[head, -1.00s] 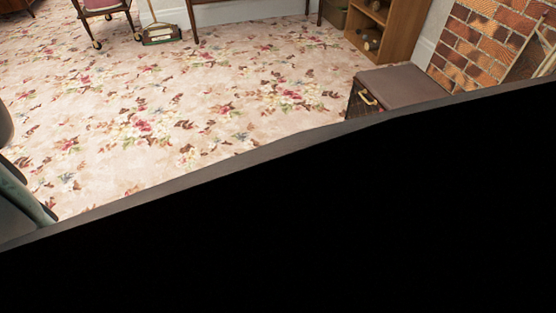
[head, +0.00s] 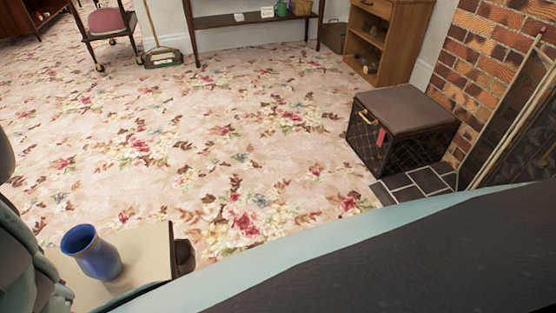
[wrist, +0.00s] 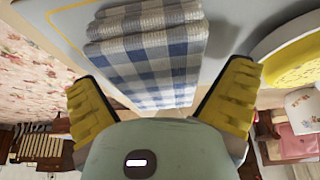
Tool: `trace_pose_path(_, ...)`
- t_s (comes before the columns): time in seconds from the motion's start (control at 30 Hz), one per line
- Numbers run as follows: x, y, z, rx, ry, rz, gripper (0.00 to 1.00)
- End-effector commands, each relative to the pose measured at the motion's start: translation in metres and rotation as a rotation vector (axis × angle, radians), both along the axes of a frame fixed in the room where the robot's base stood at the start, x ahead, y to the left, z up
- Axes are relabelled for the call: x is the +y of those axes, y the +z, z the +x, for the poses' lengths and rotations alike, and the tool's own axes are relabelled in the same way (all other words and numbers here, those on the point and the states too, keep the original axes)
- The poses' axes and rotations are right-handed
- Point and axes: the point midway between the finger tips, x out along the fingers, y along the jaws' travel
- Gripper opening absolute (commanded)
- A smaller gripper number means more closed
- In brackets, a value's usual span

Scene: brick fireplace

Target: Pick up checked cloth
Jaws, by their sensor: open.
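The checked cloth (wrist: 150,62), blue and white and folded in layers, lies at the upper middle of the wrist view on a pale surface (wrist: 72,42) with a yellow line. My gripper (wrist: 160,84) has its two yellow fingers spread wide, one on each side of the cloth's near part. Nothing is held between them. I cannot tell how far the fingertips are above the surface. The cloth is not visible in the head view.
A yellow and white dish (wrist: 290,48) stands right of the cloth, near the right finger. In the head view, a blue vase (head: 92,252) stands on a small table (head: 150,255) at lower left. A dark box seat (head: 400,125) is by the brick fireplace (head: 490,55). The flowered carpet (head: 190,130) is clear.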

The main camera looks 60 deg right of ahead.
Motion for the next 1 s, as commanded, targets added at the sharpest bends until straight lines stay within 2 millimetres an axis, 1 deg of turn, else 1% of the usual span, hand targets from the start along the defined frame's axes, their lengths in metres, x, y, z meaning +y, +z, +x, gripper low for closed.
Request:
trace_pose_path(0.2,0.0005,-0.0008,0.0003,0.0,0.001,0.0,1.0)
trace_pose_path(0.8,0.0001,-0.0007,0.0004,-0.001,0.0,-0.001,0.38)
trace_pose_path(0.83,0.0,-0.0007,0.0004,-0.001,0.0,-0.001,0.36)
trace_pose_path(1.0,0.0,-0.0006,0.0004,-0.001,0.0,-0.001,0.35)
